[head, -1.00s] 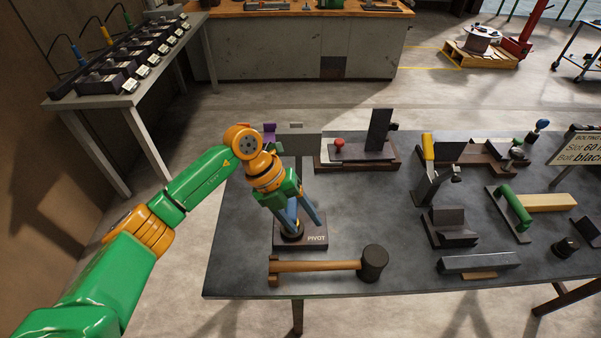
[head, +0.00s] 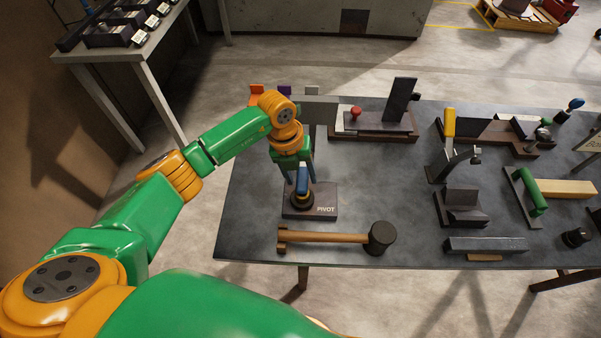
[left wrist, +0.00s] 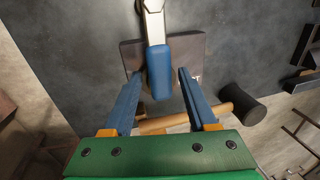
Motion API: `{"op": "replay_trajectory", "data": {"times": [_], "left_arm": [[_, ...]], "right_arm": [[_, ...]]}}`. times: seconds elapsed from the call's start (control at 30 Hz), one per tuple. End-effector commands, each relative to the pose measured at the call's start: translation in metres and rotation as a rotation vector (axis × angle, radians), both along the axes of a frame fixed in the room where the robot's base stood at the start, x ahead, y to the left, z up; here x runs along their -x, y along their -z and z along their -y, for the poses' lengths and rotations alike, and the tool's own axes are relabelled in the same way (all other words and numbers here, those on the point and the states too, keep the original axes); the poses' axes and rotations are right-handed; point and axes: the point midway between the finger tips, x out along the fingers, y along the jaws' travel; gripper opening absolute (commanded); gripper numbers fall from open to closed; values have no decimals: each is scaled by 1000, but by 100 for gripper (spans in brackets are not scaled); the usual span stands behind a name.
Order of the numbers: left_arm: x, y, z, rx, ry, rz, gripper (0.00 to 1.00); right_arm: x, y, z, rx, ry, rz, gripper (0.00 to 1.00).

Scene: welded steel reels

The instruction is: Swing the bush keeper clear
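A dark block marked PIVOT (head: 326,203) lies near the bench's left end. A lever with a blue grip (left wrist: 159,75) stands on it and seems to be the bush keeper; its pale metal arm (left wrist: 153,22) runs away from the grip in the left wrist view. My left gripper (head: 301,176) points down over the block. In the left wrist view its blue fingers (left wrist: 160,90) are apart, one on each side of the blue grip, with gaps showing. The fingers partly hide the lever in the head view. My right gripper is not in view.
A mallet (head: 335,238) lies in front of the block. Behind stands a fixture with a red knob (head: 356,113). To the right are a yellow-handled clamp (head: 449,125), a V-block (head: 461,205) and a green-handled tool (head: 533,193). Bare bench (head: 385,185) lies right of the block.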

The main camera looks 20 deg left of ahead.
Motion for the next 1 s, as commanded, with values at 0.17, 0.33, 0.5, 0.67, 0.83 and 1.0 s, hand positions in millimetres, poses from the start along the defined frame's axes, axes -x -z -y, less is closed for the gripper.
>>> {"op": "replay_trajectory", "data": {"times": [0.17,0.33,0.5,0.67,0.83,1.0], "left_arm": [[0,0,0,0,0,0,10],[0,0,0,1,0,0,0],[0,-1,0,1,0,0,0],[0,-1,0,1,0,0,0],[0,-1,0,1,0,0,0],[0,-1,0,2,0,1,0]], "right_arm": [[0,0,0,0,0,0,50],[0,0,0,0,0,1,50],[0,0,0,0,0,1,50],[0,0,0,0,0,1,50],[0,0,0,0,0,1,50],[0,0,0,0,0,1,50]]}}
